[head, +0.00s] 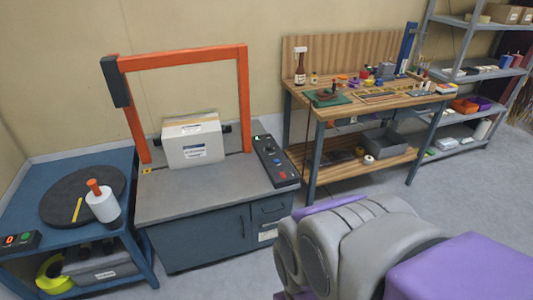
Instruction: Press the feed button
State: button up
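A dark control panel (287,182) with several small coloured buttons lies on the right side of a grey machine top (215,190). A blue button and a red one show among them. Their labels are too small to read, so I cannot tell which one is the feed button. An orange arch (243,90) stands over the machine, and a white-labelled carton (195,143) sits inside it. My gripper is out of view; only grey and purple parts of my own body show at the lower right.
A blue stand (100,238) at left holds a dark turntable (60,205), a white roll (103,206) and a small box with lit buttons (20,241). A wooden workbench (325,112) with tools stands behind right, beside metal shelves (455,77). Some floor is clear before the bench.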

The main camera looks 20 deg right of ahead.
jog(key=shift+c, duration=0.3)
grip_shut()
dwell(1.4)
